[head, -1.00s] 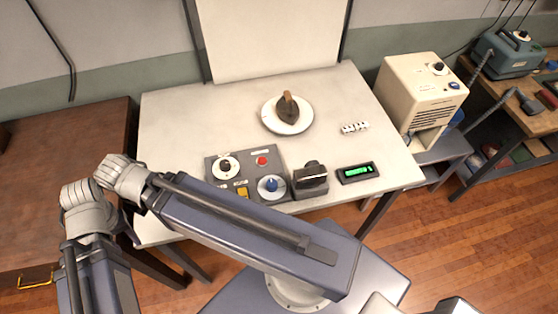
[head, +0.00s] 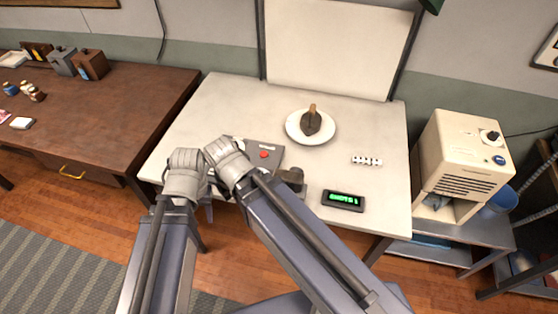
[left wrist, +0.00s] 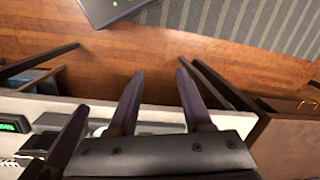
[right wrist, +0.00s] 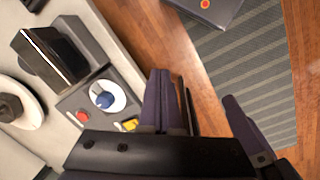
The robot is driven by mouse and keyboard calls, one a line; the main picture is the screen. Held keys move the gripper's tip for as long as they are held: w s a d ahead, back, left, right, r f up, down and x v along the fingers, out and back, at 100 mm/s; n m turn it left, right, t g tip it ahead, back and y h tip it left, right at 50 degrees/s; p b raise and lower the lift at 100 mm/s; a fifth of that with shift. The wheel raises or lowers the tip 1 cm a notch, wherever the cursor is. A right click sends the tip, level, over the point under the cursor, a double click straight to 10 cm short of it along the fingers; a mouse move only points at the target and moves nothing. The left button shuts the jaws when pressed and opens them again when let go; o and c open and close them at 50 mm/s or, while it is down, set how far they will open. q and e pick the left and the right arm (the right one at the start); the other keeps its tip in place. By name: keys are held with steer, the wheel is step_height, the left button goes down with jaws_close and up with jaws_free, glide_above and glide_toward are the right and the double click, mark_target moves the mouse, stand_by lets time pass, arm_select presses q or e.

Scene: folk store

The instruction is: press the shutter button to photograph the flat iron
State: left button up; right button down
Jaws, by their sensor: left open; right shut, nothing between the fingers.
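A dark flat iron with a brown handle (head: 311,122) stands on a round white plate (head: 292,128). In front is a grey control panel (head: 275,163) with a red button (head: 264,154). The right wrist view shows its red button (right wrist: 82,117), blue dial (right wrist: 104,98) and yellow button (right wrist: 130,124); which is the shutter is not clear. A dark camera-like block (right wrist: 52,57) stands beside the panel. My right gripper (right wrist: 160,72) is shut and empty, its fingers just off the panel's front edge. My left gripper (left wrist: 158,76) is open and empty, near the table's front edge. My arms hide part of the panel.
A small green-lit display (head: 344,201) and a white strip (head: 367,161) lie on the pale table (head: 230,100). A white screen (head: 335,45) stands behind. A brown desk (head: 90,120) is at left, a cream machine (head: 465,160) at right.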

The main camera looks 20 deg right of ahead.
arm_select(q)
steer(key=shift+s+d, duration=0.15)
arm_select(e)
steer(key=shift+s+d, duration=0.1)
steer(key=shift+s, duration=0.05)
arm_select(q)
steer(key=shift+f, duration=0.1)
steer(key=shift+o, duration=0.6)
steer(key=o, duration=0.3)
step_height(320, 180, down, 2)
steer(key=shift+f+b, duration=0.25)
steer(key=shift+b, duration=1)
steer(key=shift+f+b, duration=0.85)
arm_select(e)
steer(key=w+d+m+t+h, duration=0.1)
steer(key=w+d+t+h, duration=0.1)
steer(key=w+d, duration=0.2)
steer(key=w+d+r+m+t+h, duration=0.1)
steer(key=w+d, duration=0.3)
steer(key=w, duration=0.7)
steer(key=w+d+r+m+t+h, duration=0.1)
steer(key=w+d+m+t+h, duration=0.1)
steer(key=w, duration=0.6)
steer(key=shift+d+r+m+t+h, duration=0.15)
steer(key=shift+d+m+t+h, duration=0.35)
steer(key=shift+d, duration=0.75)
steer(key=shift+w, duration=0.1)
